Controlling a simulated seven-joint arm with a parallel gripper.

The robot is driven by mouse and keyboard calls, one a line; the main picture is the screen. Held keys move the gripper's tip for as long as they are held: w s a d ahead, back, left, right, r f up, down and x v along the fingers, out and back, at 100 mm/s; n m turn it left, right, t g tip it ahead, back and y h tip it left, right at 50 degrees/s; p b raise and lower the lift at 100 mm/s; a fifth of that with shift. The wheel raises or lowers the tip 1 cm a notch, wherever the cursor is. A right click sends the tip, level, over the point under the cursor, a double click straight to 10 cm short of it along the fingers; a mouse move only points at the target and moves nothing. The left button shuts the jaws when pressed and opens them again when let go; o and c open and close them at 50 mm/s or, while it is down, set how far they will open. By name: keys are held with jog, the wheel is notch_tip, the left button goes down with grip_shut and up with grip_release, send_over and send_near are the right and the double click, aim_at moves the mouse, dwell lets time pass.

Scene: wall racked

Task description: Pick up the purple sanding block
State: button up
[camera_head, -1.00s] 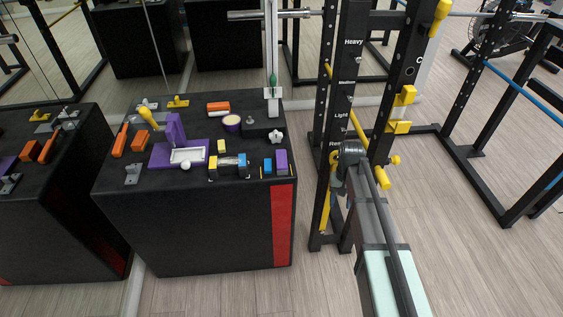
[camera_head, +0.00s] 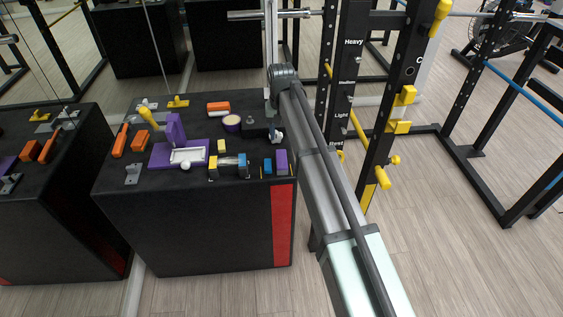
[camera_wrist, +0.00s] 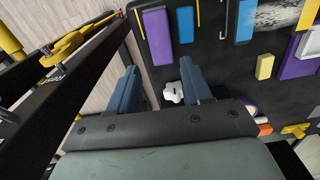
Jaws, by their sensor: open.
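The purple sanding block (camera_head: 281,161) lies near the front right corner of the black box top, beside a small blue block (camera_head: 268,166). A white star knob (camera_wrist: 173,92) shows between the fingers, farther down. The purple block is clear of both fingers.
The black box top (camera_head: 135,195) holds several other items: a purple fixture (camera_head: 160,160) with a white tray, a yellow-and-blue piece (camera_head: 228,166), orange blocks and a purple round cup (camera_head: 232,124). A black rack post (camera_head: 385,110) stands right of the box.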

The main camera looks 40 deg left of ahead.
aim_at(281, 158)
notch_tip(281, 158, down, 12)
jog(key=shift+r, duration=0.25)
dwell(0.5)
jog(key=shift+c, duration=0.4)
jog(key=c, duration=0.7)
jog(key=shift+o, duration=0.2)
jog(key=shift+r, duration=0.1)
notch_tip(281, 158, up, 10)
